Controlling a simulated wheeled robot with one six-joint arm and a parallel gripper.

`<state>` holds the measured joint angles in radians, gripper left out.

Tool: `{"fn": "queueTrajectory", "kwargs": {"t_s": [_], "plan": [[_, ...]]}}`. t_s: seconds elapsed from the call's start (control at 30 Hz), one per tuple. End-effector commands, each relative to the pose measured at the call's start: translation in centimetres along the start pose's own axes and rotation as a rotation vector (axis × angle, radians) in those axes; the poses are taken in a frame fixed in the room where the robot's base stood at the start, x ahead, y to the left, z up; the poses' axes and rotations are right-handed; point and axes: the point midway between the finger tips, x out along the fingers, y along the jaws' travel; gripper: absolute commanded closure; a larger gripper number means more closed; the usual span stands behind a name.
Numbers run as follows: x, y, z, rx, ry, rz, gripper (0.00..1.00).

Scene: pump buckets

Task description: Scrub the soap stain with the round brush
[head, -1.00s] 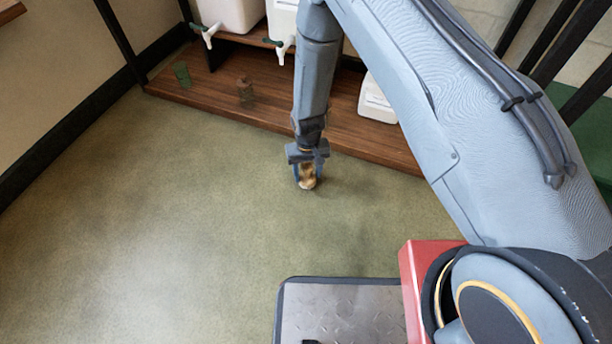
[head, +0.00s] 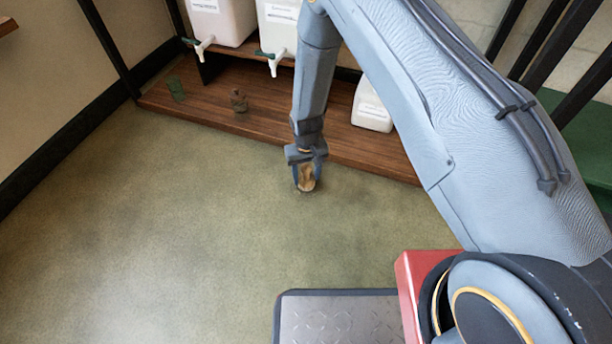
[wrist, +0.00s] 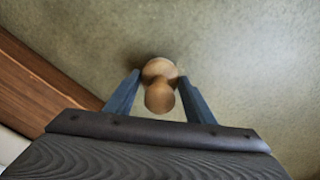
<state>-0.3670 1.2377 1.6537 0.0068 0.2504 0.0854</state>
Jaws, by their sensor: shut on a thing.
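My gripper (head: 308,180) points down at the floor in front of the wooden shelf and is shut on the round brush (head: 307,178). In the wrist view the brush (wrist: 159,88) shows as a tan, rounded wooden knob between the two blue fingers (wrist: 160,98). Its lower end is at or very near the floor; I cannot tell whether it touches. The bristles are hidden beneath it. No soap stain can be clearly made out; the green floor (head: 170,230) has only soft light and dark patches.
A low wooden shelf (head: 215,112) runs behind the gripper. It holds a green cup (head: 176,89), a small brown item (head: 239,100) and a white container (head: 372,108). Two white dispensers with taps (head: 222,22) stand above. The floor at left is clear.

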Motion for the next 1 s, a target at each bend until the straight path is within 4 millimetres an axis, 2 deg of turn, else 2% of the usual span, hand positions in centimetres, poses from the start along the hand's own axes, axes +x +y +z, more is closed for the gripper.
{"fn": "queueTrajectory", "kwargs": {"t_s": [0.1,0.5,0.83,1.0], "plan": [[-1.4,-0.1,0.1,-0.001,0.000,0.000,0.77],[-4.9,-0.1,0.0,-0.001,0.001,0.000,0.77],[-4.9,0.0,0.0,0.000,0.000,0.000,0.77],[-5.7,-0.1,0.0,0.000,0.001,0.000,0.77]]}}
